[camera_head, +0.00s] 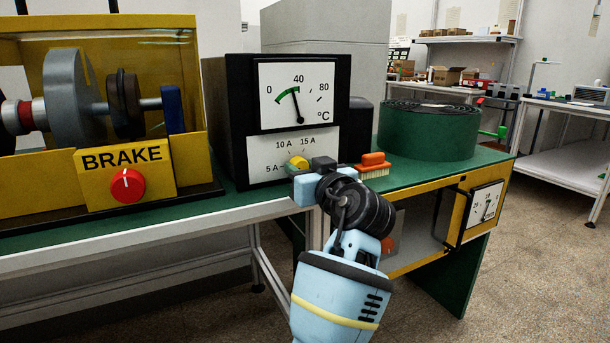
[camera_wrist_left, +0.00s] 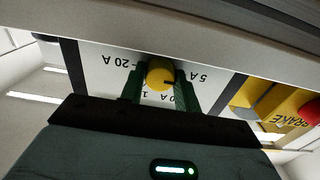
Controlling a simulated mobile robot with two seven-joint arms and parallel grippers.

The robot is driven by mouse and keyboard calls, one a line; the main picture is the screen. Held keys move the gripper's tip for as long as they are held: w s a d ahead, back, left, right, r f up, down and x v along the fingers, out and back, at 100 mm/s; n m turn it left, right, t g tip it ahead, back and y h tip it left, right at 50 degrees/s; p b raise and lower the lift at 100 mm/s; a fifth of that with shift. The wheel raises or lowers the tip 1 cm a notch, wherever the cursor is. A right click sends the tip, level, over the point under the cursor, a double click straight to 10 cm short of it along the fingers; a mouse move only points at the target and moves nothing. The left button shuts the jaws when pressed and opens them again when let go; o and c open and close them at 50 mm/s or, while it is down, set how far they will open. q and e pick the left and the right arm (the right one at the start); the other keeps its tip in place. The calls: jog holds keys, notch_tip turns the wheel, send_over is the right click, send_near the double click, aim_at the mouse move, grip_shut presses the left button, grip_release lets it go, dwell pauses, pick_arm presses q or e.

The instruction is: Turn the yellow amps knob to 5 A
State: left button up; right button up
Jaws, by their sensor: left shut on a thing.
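The yellow amps knob (camera_head: 298,162) sits on the white amps dial (camera_head: 262,156), low on the black cabinet, with 5 A, 10 A and 15 A labels visible. In the left wrist view the knob (camera_wrist_left: 160,77) lies between the two dark fingers of my left gripper (camera_wrist_left: 159,88), which is shut on it. That view is upside down; the knob's dark mark points right, roughly towards the 5 A label. In the head view my left gripper (camera_head: 306,177) reaches the knob from the front and hides part of the dial. My right gripper is not in view.
A temperature gauge (camera_head: 297,95) is above the dial. An orange brush (camera_head: 373,165) and a green roll (camera_head: 428,132) are on the bench to the right. The yellow BRAKE box with its red knob (camera_head: 127,186) stands to the left. The floor in front is clear.

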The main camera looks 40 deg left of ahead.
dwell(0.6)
pick_arm(q)
jog(key=o, duration=1)
jog(key=v, duration=0.7)
jog(key=shift+s+d+p, duration=0.15)
jog(key=shift+d+p, duration=0.2)
jog(key=shift+p, duration=0.05)
